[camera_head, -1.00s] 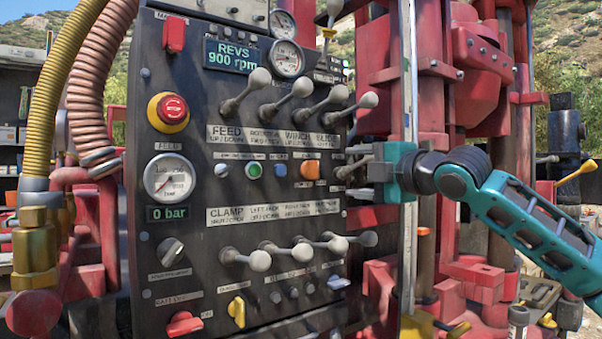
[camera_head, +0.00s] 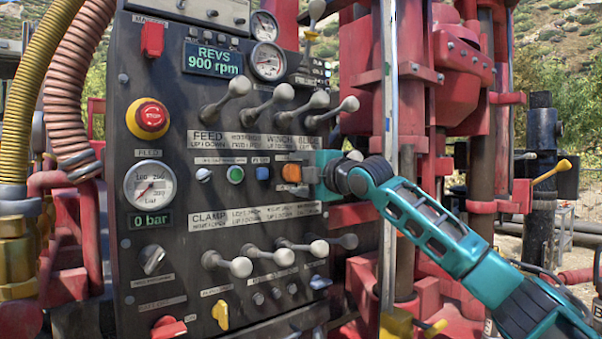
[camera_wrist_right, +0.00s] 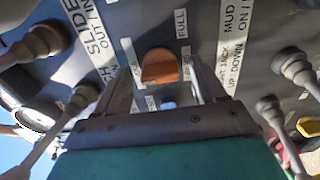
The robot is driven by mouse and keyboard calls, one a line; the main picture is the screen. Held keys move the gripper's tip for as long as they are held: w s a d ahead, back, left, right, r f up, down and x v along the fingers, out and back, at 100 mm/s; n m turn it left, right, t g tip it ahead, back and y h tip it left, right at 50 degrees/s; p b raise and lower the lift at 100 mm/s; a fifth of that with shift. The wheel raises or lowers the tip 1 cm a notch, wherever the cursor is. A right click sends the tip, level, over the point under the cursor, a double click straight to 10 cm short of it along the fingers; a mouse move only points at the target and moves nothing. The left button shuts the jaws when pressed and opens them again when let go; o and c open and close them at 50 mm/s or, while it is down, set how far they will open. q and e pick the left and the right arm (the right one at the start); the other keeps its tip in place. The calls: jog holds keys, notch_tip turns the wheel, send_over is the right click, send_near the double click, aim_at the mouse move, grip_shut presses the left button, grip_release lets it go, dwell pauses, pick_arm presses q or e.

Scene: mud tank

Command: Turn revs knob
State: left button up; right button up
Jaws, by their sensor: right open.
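The orange revs knob (camera_head: 291,173) sits on the dark control panel, at the right end of the middle row of small controls. In the right wrist view the knob (camera_wrist_right: 160,67) shows between my two fingers, with a FULL label near it. My right gripper (camera_head: 294,172) reaches in from the right, its fingers open on either side of the knob. I cannot tell whether a finger touches it. The display (camera_head: 213,60) reads REVS 900 rpm. My left gripper is not in view.
Grey-knobbed levers (camera_head: 285,93) stick out above the knob and more levers (camera_head: 319,249) below it. A red emergency button (camera_head: 151,117) and a pressure gauge (camera_head: 150,185) are at the left. Red rig machinery (camera_head: 462,75) stands to the right.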

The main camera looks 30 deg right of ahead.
jog(key=shift+c, duration=0.2)
jog(key=c, duration=1)
jog(key=shift+m, duration=4.3)
jog(key=o, duration=1)
